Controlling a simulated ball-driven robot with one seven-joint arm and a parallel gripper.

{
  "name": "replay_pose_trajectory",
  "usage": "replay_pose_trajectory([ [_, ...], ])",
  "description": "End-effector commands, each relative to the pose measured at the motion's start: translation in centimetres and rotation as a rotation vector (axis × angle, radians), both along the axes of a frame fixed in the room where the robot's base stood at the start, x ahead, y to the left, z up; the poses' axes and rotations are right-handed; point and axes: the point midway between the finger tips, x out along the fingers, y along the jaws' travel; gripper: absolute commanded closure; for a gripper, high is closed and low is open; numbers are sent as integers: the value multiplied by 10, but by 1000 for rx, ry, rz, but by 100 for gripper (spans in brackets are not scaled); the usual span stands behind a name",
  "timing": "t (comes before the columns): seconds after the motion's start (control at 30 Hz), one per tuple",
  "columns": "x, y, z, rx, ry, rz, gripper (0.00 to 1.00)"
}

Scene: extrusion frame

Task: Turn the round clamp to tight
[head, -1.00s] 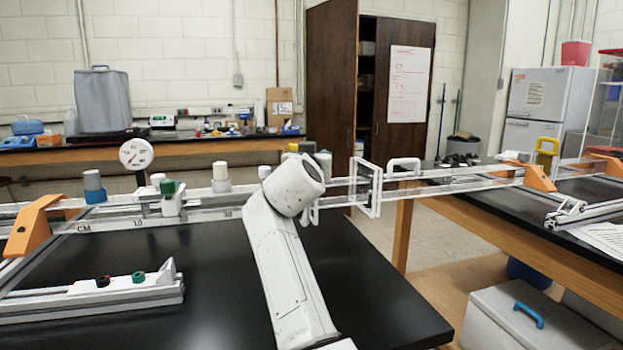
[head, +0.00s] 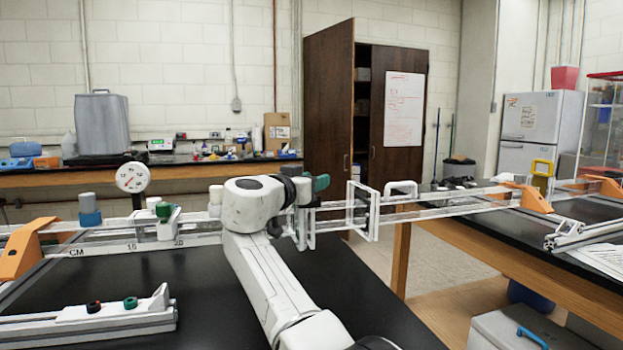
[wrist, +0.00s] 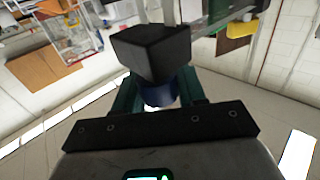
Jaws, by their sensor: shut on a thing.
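My gripper (wrist: 159,90) shows in the wrist view with two dark green fingers, shut on a dark blue round piece that looks like the round clamp (wrist: 160,97). A black block (wrist: 150,50) sits just beyond it and covers part of it. In the head view my arm's end is at the clear rail (head: 450,203), with a green part of my gripper (head: 320,183) showing at its right. The held piece is hidden there behind my arm. Whether the clamp is tight cannot be seen.
A grey-and-blue knob (head: 89,210), a green-topped white holder (head: 167,220) and a round dial (head: 132,178) stand along the rail at left. Orange supports (head: 30,247) carry it.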

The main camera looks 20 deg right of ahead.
Motion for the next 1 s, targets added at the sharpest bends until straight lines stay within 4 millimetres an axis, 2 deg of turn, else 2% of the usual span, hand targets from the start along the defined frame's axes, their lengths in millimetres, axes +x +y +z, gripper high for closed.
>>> replay_pose_trajectory([
  [0.5, 0, 0, -1, 2, 1, -12, 90],
  [0.53, 0, 0, -1, 2, 1, -11, 58],
  [0.73, 0, 0, -1, 1, 1, -11, 39],
  [1.0, -1, 1, 0, 1, 1, -11, 39],
])
